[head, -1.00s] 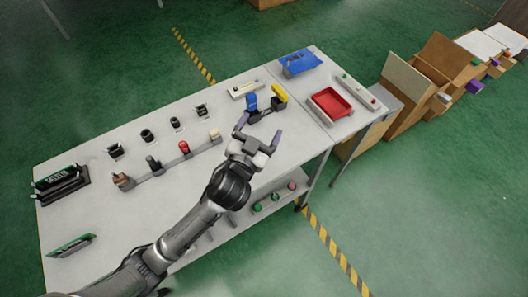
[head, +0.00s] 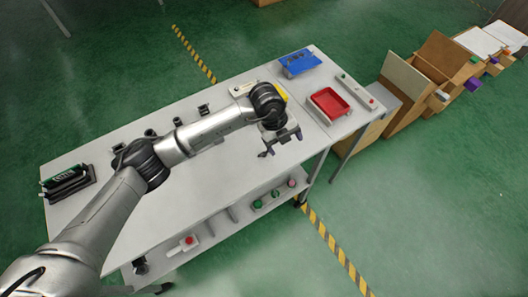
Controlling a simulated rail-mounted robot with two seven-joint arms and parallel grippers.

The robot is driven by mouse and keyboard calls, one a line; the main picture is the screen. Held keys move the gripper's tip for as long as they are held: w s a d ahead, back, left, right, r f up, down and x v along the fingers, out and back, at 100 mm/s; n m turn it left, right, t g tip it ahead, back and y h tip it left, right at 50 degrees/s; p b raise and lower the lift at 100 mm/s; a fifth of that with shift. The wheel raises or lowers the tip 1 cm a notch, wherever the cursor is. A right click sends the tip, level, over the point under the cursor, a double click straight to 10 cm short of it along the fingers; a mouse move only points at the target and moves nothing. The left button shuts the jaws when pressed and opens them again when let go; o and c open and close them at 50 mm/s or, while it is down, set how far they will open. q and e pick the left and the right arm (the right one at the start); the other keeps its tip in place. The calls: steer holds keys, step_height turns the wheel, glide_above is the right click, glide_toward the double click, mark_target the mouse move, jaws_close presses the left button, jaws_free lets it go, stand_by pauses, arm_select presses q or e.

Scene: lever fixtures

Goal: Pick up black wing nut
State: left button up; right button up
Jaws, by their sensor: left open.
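My left gripper (head: 281,145) is open and empty, its fingers spread above the front right part of the table (head: 225,180). No black wing nut can be told for sure at this size. Small black parts stand in a row along the back of the table; one (head: 203,109) shows clear of my arm and another (head: 178,121) shows just above it. My left arm crosses the table and hides most of the front row of levers. A bit of the yellow lever (head: 285,95) shows beside my wrist. My right gripper is not in view.
A red tray (head: 313,106) and a white button strip (head: 356,93) lie at the right end. A blue object (head: 300,62) is at the back right corner. A black rack (head: 67,182) stands at the left end. The front middle of the tabletop is clear.

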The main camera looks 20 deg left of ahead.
arm_select(q)
steer(key=w+a+n+y, duration=0.1)
steer(key=a+n+y, duration=0.15)
steer(key=a, duration=0.35)
steer(key=y, duration=0.1)
glide_above(264, 154)
steer(key=shift+m, duration=0.25)
step_height(264, 154, down, 7)
steer(key=shift+d+r+b, duration=0.1)
steer(key=shift+b, duration=0.25)
steer(key=shift+f, duration=1)
step_height(264, 154, down, 4)
steer(key=shift+f+b, duration=0.2)
steer(key=shift+b, duration=0.25)
steer(key=c, duration=1)
steer(key=shift+r, duration=0.1)
